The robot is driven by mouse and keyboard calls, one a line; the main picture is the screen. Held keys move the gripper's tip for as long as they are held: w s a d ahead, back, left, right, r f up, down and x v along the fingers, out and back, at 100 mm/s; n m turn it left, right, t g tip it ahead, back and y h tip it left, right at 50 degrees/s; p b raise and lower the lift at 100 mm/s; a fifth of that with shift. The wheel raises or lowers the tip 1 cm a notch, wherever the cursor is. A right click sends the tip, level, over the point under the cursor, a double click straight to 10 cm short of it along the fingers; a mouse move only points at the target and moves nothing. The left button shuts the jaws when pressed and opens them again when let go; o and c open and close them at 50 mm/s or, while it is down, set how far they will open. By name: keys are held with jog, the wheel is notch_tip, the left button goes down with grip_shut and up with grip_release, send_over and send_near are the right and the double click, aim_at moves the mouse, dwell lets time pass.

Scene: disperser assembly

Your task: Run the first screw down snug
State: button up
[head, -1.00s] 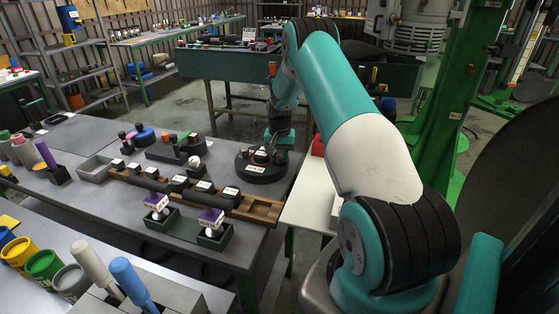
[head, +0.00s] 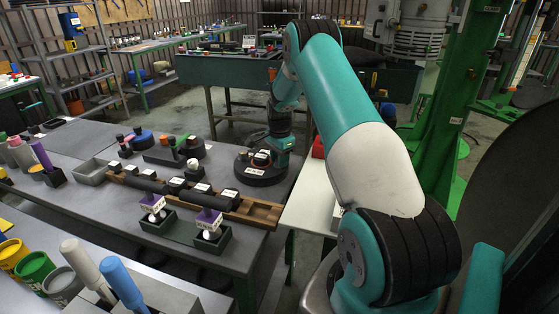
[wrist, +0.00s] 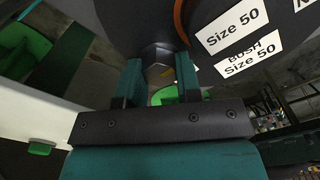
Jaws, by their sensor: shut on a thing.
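My gripper (wrist: 158,80) is shut on a small grey faceted metal piece, which I take to be the screw (wrist: 157,68); it shows between the fingers in the wrist view. Its far end meets a dark round part (wrist: 190,15) with white labels reading "Size 50" and "BUSH Size 50". How deep the screw sits is hidden. In the head view my gripper (head: 283,146) is low at the right side of the black round assembly (head: 258,176) on the table, and the screw is too small to make out there.
Wooden rack (head: 258,212) with labelled dark parts lies in front of the assembly. Two purple-topped pieces (head: 208,221) stand in dark green trays nearby. Several cups and tool handles (head: 120,282) fill the near left bench. A pale table (head: 312,200) stands at the right.

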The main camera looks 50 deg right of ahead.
jog(key=shift+m, duration=0.6)
jog(key=o, duration=0.9)
jog(key=shift+r, duration=0.1)
notch_tip(320, 180, up, 17)
jog(key=shift+r+b, duration=0.15)
jog(key=shift+b, duration=1)
